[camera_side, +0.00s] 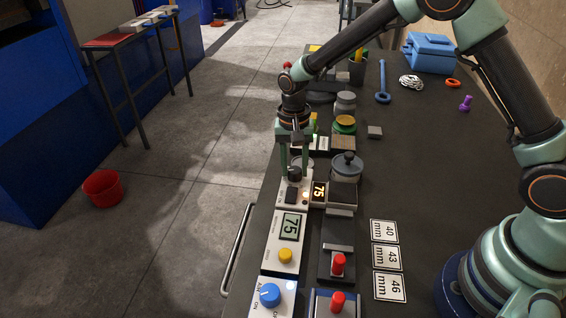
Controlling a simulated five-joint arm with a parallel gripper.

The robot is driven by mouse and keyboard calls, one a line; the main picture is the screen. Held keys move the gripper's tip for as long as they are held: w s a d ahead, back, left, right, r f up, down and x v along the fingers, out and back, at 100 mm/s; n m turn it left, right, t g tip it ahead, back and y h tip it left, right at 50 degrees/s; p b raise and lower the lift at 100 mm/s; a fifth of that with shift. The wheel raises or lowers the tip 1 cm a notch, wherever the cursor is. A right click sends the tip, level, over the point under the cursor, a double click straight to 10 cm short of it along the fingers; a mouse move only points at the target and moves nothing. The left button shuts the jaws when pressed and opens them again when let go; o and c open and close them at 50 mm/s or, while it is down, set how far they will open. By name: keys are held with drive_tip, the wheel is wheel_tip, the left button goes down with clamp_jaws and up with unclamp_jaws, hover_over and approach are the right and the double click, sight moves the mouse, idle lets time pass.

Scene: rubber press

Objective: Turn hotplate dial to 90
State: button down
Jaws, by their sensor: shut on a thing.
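The hotplate dial (294,174) is a small dark knob on a pale control panel (301,201). My gripper (295,168) points straight down over it, with one green finger on each side, shut on the dial. The fingers partly hide the knob, so its pointer cannot be made out. A pot with a dark lid knob (346,168) stands just right of the dial.
Nearer the camera are a grey display reading 75 (289,226), a yellow knob (285,256), a blue dial (270,295) and red handles (338,264). Number cards (387,257) lie to their right. Jars (344,124) stand behind my gripper. The right bench middle is clear.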

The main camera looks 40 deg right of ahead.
sight(292, 170)
drive_tip(key=shift+s+a+f, duration=0.1)
drive_tip(key=shift+a, duration=0.05)
drive_tip(key=shift+c, duration=2.2)
unclamp_jaws()
drive_tip(key=shift+r, duration=0.2)
wheel_tip(292, 170, up, 12)
drive_tip(key=shift+w, duration=0.35)
